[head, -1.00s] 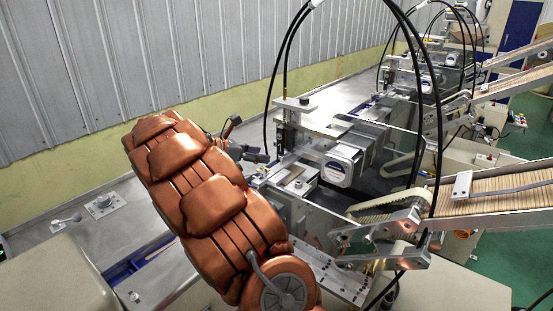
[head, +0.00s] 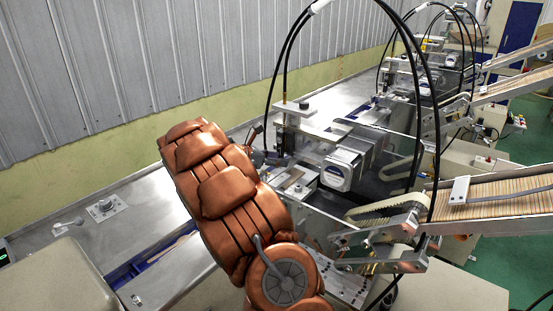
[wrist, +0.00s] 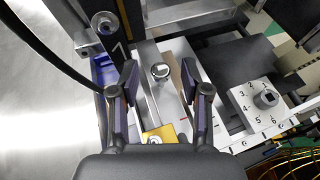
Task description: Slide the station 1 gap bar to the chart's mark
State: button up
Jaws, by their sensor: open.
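My gripper (wrist: 159,78) is open in the wrist view, with one dark finger on each side of a round silver knob (wrist: 160,72). The knob stands on a pale metal plate (wrist: 180,52) beside a black upright (wrist: 121,30) marked 1. I cannot tell whether either finger touches the knob, or whether the knob belongs to the gap bar. In the head view my copper arm hides most of the gripper. I cannot make out the chart.
A numbered dial (wrist: 266,98) sits on a white block right of the plate. A black cable (wrist: 55,48) arcs past on the left. In the head view, a feed ramp with wooden sticks (head: 495,196) stands at right. The steel table (head: 70,215) at left is mostly clear.

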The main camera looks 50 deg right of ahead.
jog(key=shift+c, duration=0.3)
grip_shut()
dwell(0.3)
